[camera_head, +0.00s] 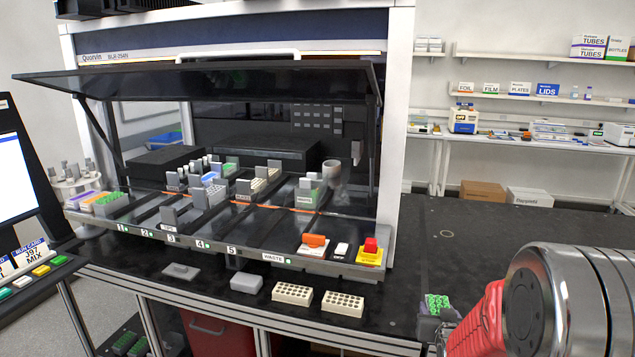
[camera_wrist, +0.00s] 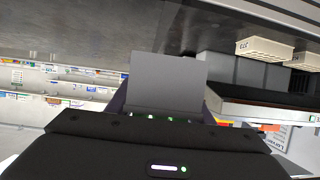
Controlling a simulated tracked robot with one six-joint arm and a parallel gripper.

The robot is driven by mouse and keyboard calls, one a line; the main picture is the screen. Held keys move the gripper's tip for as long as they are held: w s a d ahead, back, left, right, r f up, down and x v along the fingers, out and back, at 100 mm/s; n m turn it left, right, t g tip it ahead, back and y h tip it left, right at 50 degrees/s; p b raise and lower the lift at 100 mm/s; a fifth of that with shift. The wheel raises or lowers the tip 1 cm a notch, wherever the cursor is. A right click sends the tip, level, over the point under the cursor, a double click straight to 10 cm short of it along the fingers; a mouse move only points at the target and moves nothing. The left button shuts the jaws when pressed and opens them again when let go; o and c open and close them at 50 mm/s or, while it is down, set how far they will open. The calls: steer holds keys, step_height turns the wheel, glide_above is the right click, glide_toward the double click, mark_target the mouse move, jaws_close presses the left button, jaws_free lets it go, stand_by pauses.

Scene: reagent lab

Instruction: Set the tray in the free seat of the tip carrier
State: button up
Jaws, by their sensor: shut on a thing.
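My gripper (camera_head: 440,326) is at the lower right of the head view, out over the black bench and to the right of the machine. It is shut on a small tray (camera_head: 436,303) with a green top. In the wrist view the tray (camera_wrist: 167,82) shows as a plain grey face between the fingers (camera_wrist: 165,112), with green specks at its lower edge. The machine's deck (camera_head: 150,215) has several carrier lanes with numbered front labels. The tip carrier seems to be among the lanes near the middle (camera_head: 168,216). Its free seat is too small to make out.
The machine's dark hood (camera_head: 210,80) is raised above the deck. In front lie a grey lid-like piece (camera_head: 181,271), a grey block (camera_head: 246,282) and two cream racks (camera_head: 292,293) (camera_head: 342,303). A red button on a yellow base (camera_head: 370,252) sits at the deck's right corner. The right bench is mostly clear.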

steer(key=w+a+n+y, duration=0.2)
steer(key=a, duration=1.3)
steer(key=shift+w+a+f+y, duration=0.2)
steer(key=shift+a+y, duration=0.05)
steer(key=shift+y, duration=0.15)
steer(key=s+f, duration=0.3)
steer(key=s, duration=0.7)
steer(key=shift+f, duration=0.4)
